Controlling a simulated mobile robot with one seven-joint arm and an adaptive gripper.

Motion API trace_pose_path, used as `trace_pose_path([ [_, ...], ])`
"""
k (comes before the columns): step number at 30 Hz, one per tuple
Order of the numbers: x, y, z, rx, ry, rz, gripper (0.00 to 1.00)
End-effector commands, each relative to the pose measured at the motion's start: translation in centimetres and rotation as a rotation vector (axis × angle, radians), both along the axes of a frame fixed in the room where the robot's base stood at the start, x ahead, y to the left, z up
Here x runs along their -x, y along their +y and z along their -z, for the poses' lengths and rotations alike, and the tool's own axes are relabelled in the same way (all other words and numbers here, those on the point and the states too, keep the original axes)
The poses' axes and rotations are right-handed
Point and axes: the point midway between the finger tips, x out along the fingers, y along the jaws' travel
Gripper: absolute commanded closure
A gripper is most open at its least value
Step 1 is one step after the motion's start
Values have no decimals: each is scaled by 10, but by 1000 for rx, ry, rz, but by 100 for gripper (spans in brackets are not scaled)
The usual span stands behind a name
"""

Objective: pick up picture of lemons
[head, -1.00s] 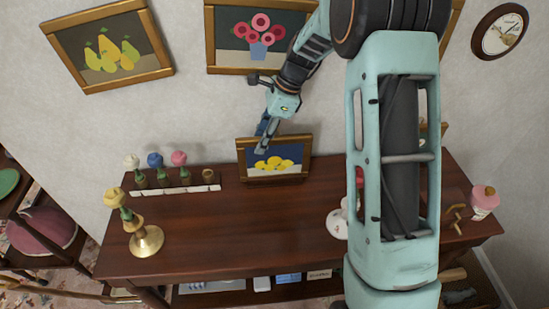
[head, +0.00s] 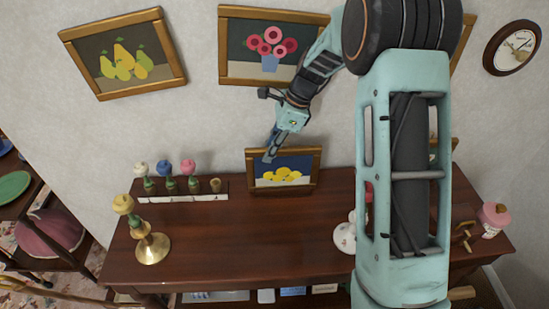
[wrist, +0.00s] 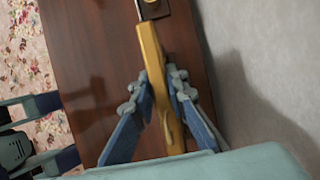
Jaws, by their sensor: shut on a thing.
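The picture of lemons (head: 284,177) has a gold-brown frame and yellow lemons on a blue and white ground. It stands nearly upright at the back of the dark wooden table (head: 240,240), close to the wall. My gripper (head: 268,158) comes down from above at the picture's upper left edge. In the wrist view, the two blue fingers of my gripper (wrist: 160,85) are shut on the picture's frame (wrist: 151,62), one on each side. I cannot tell whether the picture's base touches the table.
A white rack (head: 185,197) with several flower-like pieces stands left of the picture. A brass candlestick (head: 152,248) is at the front left. A pink-topped jar (head: 494,218) is at the right. Framed pears (head: 122,62) and flowers (head: 268,55) hang above. The table's middle is clear.

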Motion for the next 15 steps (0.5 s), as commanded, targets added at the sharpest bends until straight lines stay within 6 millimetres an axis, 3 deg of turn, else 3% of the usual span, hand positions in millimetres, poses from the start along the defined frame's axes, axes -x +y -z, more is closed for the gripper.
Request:
trace_pose_path([
  [8,-1,0,-30,0,-6,-2,100],
  [15,26,-4,-62,0,-6,0,100],
])
